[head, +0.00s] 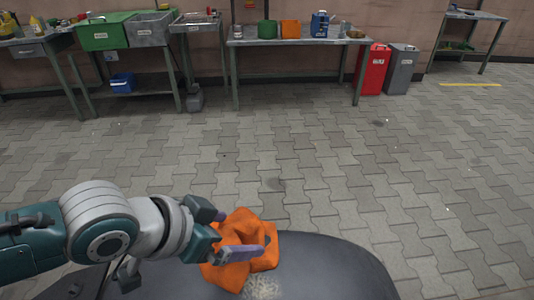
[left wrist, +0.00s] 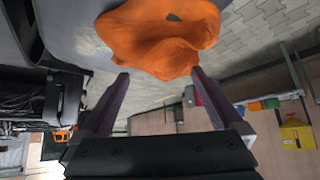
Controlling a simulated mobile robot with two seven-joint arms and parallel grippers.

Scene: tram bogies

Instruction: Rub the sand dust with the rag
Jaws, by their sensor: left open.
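The rag (head: 243,222) is a crumpled orange cloth on a dark grey rounded surface (head: 340,270) at the bottom of the head view. A pale, grainy patch of sand dust (head: 263,288) lies on that surface just in front of the rag. My left gripper (head: 244,232) is open at the rag, its purple fingers spread; one finger crosses in front of the cloth. In the left wrist view the rag (left wrist: 158,38) lies at and beyond the fingertips (left wrist: 160,73). I cannot tell whether they touch it. My right gripper is not in view.
The paved floor (head: 330,150) is clear beyond the dark surface. Along the far wall stand workbenches (head: 300,41) with green, orange and blue containers. A red bin (head: 374,70) and a grey bin (head: 400,70) stand to the right of the middle bench.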

